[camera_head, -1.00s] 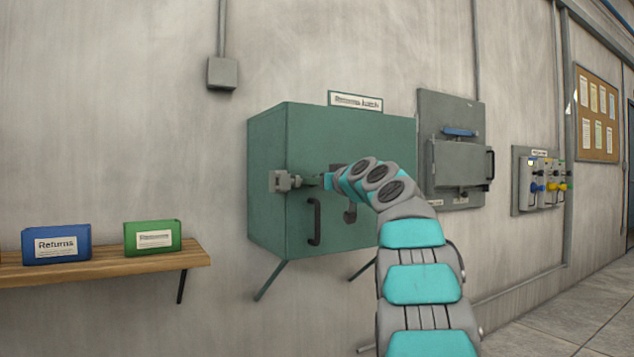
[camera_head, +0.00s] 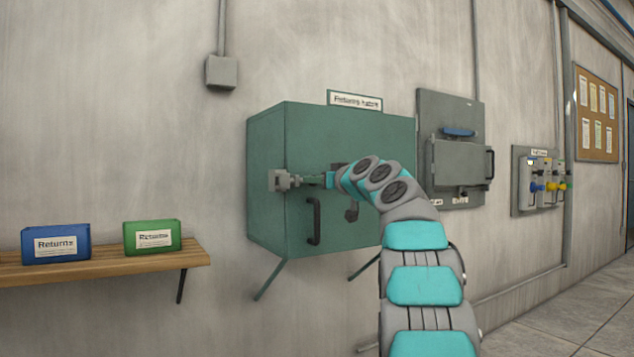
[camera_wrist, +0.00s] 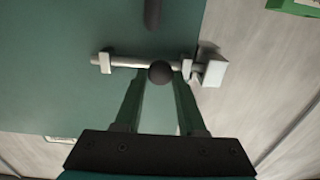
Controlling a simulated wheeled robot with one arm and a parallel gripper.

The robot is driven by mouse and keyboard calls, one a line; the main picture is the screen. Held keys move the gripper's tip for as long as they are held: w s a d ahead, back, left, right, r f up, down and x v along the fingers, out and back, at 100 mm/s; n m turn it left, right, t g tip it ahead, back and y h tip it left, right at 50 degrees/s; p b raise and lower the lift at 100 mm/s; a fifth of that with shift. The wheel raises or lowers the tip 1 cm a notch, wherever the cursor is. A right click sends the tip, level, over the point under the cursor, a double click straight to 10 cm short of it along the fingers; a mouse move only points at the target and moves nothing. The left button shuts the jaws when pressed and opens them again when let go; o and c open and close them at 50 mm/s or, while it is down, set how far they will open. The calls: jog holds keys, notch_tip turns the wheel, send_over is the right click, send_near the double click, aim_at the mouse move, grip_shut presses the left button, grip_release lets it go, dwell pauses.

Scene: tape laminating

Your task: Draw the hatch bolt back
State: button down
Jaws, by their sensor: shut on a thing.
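The green hatch box (camera_head: 350,235) hangs on the wall, with its bolt across the upper left of its door. In the wrist view the bolt's pale rod (camera_wrist: 128,62) runs through brackets, with a dark round knob (camera_wrist: 160,72) on it. The keeper block (camera_wrist: 213,74) sits at the hatch's edge; it also shows in the head view (camera_head: 278,180). My gripper (camera_wrist: 158,80) has a finger on each side of the knob and is shut on it. I cannot tell whether the rod's end is inside the keeper. In the head view my gripper (camera_head: 329,180) partly hides the bolt.
A dark door handle (camera_head: 314,221) is below the bolt, and a dark lever (camera_head: 352,212) is right of it. A wooden shelf (camera_head: 120,265) holds a blue box (camera_head: 56,244) and a green box (camera_head: 152,236). A grey panel (camera_head: 460,165) is right of the hatch.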

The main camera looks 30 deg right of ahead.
jog(key=d, duration=0.4)
jog(key=shift+s+r, duration=0.1)
dwell(0.4)
jog(key=c, duration=0.5)
grip_release()
jog(key=shift+d, duration=0.1)
jog(key=shift+s+b, duration=0.15)
jog(key=shift+b, duration=0.2)
